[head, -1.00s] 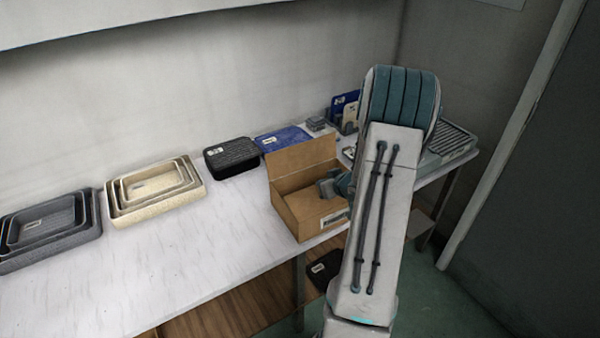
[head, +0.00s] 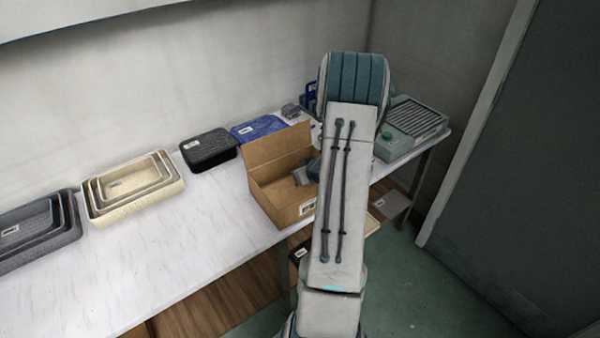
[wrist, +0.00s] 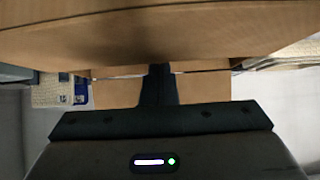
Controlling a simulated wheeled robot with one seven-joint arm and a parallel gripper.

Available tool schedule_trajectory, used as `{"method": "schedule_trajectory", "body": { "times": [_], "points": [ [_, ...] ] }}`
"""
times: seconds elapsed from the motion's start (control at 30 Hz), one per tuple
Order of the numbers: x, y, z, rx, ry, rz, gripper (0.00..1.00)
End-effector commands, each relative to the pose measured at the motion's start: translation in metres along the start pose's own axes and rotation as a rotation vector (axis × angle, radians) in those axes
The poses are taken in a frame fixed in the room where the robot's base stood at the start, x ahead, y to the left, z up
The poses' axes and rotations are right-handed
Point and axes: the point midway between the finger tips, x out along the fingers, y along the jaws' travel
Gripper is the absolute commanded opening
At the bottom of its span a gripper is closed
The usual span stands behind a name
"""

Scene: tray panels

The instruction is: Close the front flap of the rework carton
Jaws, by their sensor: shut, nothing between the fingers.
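The rework carton (head: 285,210) is a brown cardboard box on the white bench, with its top open. One panel (head: 278,150) stands raised along its back side, toward the wall. The near wall carries a small white label. My gripper (head: 303,175) is shut and empty, with its tip at the carton's opening near the right end; my arm hides that end. In the wrist view a wide cardboard panel (wrist: 160,32) crosses the top, close to my shut fingers (wrist: 158,75). I cannot tell whether they touch it, nor which panel is the front flap.
Left of the carton are a black case (head: 209,150), nested cream trays (head: 135,205) and nested dark grey trays (head: 40,262). A blue panel (head: 258,129) lies behind it. A grey-green device (head: 412,130) stands at the right end. The bench in front of the trays is clear.

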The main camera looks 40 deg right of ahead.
Motion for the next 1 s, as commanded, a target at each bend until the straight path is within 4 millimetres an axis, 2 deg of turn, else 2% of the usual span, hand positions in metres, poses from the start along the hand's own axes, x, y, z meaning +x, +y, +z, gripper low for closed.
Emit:
{"method": "schedule_trajectory", "body": {
  "times": [0.57,0.73,0.97,1.0],
  "points": [
    [-0.017,0.0,0.002,0.0,0.001,0.0,0.0],
    [-0.025,-0.001,-0.009,-0.001,0.001,-0.002,0.0],
    [-0.044,-0.005,-0.035,-0.005,0.002,-0.007,0.0],
    [-0.048,-0.004,-0.032,-0.005,0.003,-0.004,0.0]
  ]
}}
